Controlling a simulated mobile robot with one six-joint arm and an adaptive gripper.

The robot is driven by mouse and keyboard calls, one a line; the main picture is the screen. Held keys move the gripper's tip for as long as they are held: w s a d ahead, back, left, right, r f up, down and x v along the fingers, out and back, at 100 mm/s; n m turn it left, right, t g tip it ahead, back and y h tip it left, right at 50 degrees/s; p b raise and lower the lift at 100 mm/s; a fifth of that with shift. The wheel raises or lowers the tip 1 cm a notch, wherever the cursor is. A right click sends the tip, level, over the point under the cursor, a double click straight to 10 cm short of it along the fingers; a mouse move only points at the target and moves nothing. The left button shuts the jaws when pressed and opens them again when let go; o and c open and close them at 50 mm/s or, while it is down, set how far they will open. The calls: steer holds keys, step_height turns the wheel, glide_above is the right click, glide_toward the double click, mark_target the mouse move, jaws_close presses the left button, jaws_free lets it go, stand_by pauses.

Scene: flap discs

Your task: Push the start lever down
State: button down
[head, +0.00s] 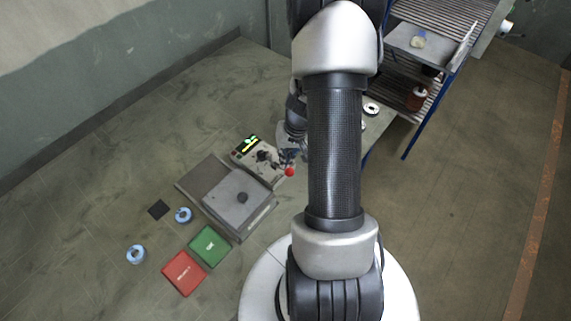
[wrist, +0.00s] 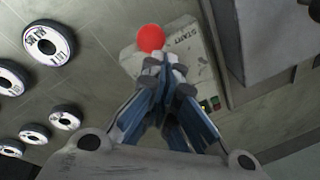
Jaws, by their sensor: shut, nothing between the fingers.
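The start lever's red knob (wrist: 150,38) shows in the wrist view, just beyond the fingertips of my gripper (wrist: 168,58). The fingers are closed together and empty. I cannot tell whether the tips touch the knob. Behind the fingers is a pale panel (wrist: 200,62) marked START, with a small green and a small red light beside it. In the head view the red knob (head: 289,172) sits at the right front of the control box (head: 243,158), which has a lit green display. My gripper (head: 288,155) is beside it, partly hidden by my arm.
A grey machine block (head: 225,211) stands in front of the control box. A green tray (head: 209,246) and a red tray (head: 184,273) lie nearer, with blue-ringed discs (head: 136,254) to their left. Several flap discs (wrist: 48,40) lie left in the wrist view. A shelf rack (head: 440,75) stands at the right.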

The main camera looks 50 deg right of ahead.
steer(key=shift+s+f+b, duration=0.35)
steer(key=shift+f+b, duration=0.15)
steer(key=shift+b, duration=0.2)
stand_by(0.6)
steer(key=shift+r, duration=0.1)
stand_by(0.4)
steer(key=shift+w+r+p, duration=0.6)
steer(key=shift+r+p, duration=0.2)
steer(key=shift+w+r+p, duration=0.55)
steer(key=shift+r+p, duration=0.2)
steer(key=w+r+p, duration=0.2)
steer(key=r+p, duration=0.2)
steer(key=shift+w+a, duration=0.15)
steer(key=shift+w, duration=0.25)
